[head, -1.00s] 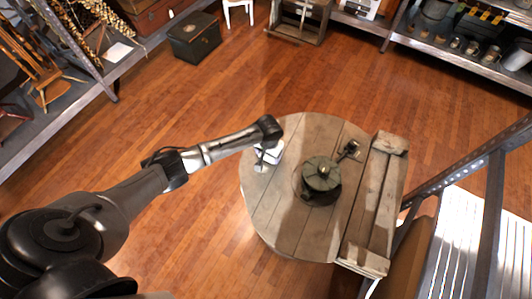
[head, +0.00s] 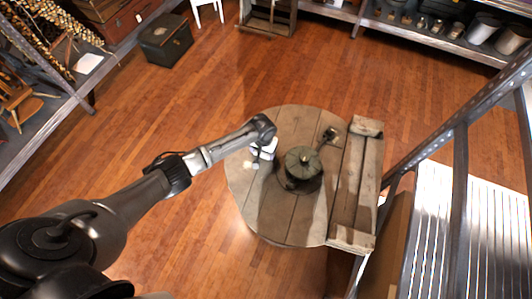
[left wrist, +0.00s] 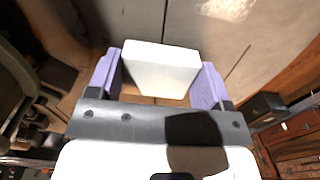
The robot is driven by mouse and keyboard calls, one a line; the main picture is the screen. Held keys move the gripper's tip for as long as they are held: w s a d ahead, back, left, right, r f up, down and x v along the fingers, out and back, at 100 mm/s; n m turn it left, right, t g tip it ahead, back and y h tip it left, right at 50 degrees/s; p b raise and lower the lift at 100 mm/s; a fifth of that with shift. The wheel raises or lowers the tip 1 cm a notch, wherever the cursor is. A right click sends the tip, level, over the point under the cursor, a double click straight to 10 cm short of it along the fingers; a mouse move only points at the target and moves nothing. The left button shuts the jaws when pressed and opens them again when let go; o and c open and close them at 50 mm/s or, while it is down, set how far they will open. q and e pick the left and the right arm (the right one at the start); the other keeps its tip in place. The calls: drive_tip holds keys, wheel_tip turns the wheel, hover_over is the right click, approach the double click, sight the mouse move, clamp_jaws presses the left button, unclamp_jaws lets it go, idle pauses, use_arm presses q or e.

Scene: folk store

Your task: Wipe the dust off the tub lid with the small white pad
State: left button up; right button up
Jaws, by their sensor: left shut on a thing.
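The tub (head: 303,180) is dark and round, with a grey-green lid (head: 303,160) that has a small knob on top. It stands on a round wooden table. My left gripper (head: 257,161) is over the left part of the table, left of the tub and apart from it. In the left wrist view, its two purple fingers (left wrist: 160,72) are shut on the small white pad (left wrist: 160,62), a plain block. In the head view the pad is too small to make out clearly. Dust on the lid cannot be told. My right gripper is not in view.
The round plank table (head: 275,215) has bare room around the tub. A small dark object (head: 329,135) lies behind the tub. Metal shelving (head: 460,190) rises farther right. A dark chest (head: 166,40) stands far left.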

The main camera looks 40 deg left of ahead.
use_arm(q)
drive_tip(key=a, duration=0.1)
drive_tip(key=s+a+p, duration=0.1)
drive_tip(key=a, duration=0.3)
drive_tip(key=shift+s+a+p, duration=0.2)
drive_tip(key=shift+s+p, duration=0.1)
drive_tip(key=shift+p, duration=0.05)
drive_tip(key=shift+a+r+p, duration=0.15)
drive_tip(key=shift+r+p, duration=0.2)
drive_tip(key=shift+p, duration=0.05)
drive_tip(key=shift+r+p, duration=0.45)
drive_tip(key=shift+r, duration=0.35)
drive_tip(key=shift+r+p, duration=0.2)
drive_tip(key=shift+p, duration=0.15)
wheel_tip(320, 180, up, 5)
drive_tip(key=p, duration=0.6)
drive_tip(key=shift+r, duration=0.1)
